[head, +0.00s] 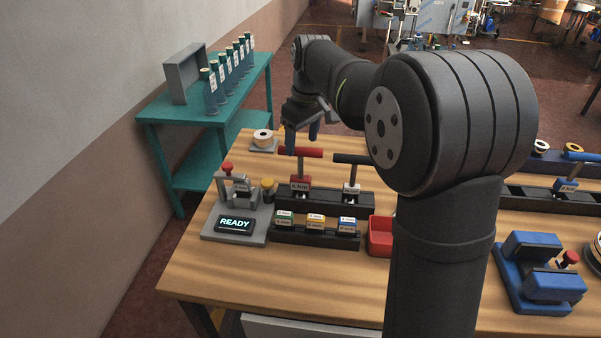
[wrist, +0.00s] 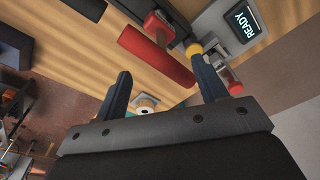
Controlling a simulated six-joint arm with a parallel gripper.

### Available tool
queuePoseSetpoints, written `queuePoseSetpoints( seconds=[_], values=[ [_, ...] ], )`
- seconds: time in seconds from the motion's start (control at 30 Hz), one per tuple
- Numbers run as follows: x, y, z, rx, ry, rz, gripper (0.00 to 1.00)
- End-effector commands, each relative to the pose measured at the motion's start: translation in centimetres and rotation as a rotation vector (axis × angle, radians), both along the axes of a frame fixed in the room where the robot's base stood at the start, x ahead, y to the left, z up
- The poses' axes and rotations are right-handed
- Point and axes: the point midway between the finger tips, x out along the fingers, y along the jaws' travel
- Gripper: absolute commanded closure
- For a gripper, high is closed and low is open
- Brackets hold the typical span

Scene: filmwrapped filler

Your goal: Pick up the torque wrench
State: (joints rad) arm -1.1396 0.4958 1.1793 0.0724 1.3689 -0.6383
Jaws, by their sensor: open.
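A T-shaped torque wrench with a red handle (head: 300,151) and a red labelled block stands upright in a black rack (head: 335,203). A second T-shaped one with a black handle (head: 352,159) stands to its right in the same rack. My gripper (head: 302,138) is open and empty, pointing down just above and behind the red handle. In the wrist view the red handle (wrist: 155,56) lies beyond the fingertips of my gripper (wrist: 160,66), apart from them as far as I can tell. The label text is too small to read surely.
A press fixture with a READY display (head: 235,224) stands left of the rack. A low rack of coloured labelled blocks (head: 316,221) and a red bin (head: 380,237) are in front. A tape roll (head: 263,137) sits behind. A blue vise (head: 540,272) is at right; front-left table is clear.

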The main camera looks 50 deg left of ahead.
Motion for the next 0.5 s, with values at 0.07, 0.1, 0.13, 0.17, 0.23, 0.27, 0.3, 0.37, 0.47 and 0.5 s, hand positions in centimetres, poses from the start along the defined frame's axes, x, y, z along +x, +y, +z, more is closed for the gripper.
queuePoseSetpoints(
  seconds=[0.07,0.1,0.13,0.17,0.23,0.27,0.3,0.37,0.47,0.5],
  values=[
    [0.0,0.1,-1.2,-0.002,0.002,0.0,0.34],
    [0.0,0.2,-1.6,-0.001,0.001,0.0,0.34],
    [-0.1,0.2,-1.8,-0.001,0.001,0.0,0.34],
    [-0.1,0.2,-2.0,-0.001,0.001,0.0,0.34],
    [-0.1,0.2,-2.3,0.0,0.0,0.0,0.34],
    [-0.1,0.2,-2.5,0.0,0.0,0.0,0.34],
    [-0.1,0.2,-2.8,-0.001,0.001,0.0,0.34],
    [-0.1,0.1,-3.6,-0.002,0.002,0.0,0.34],
    [0.0,0.0,-5.3,-0.003,0.001,-0.001,0.34],
    [-0.1,0.0,-5.9,-0.003,0.001,0.0,0.34]
  ],
)
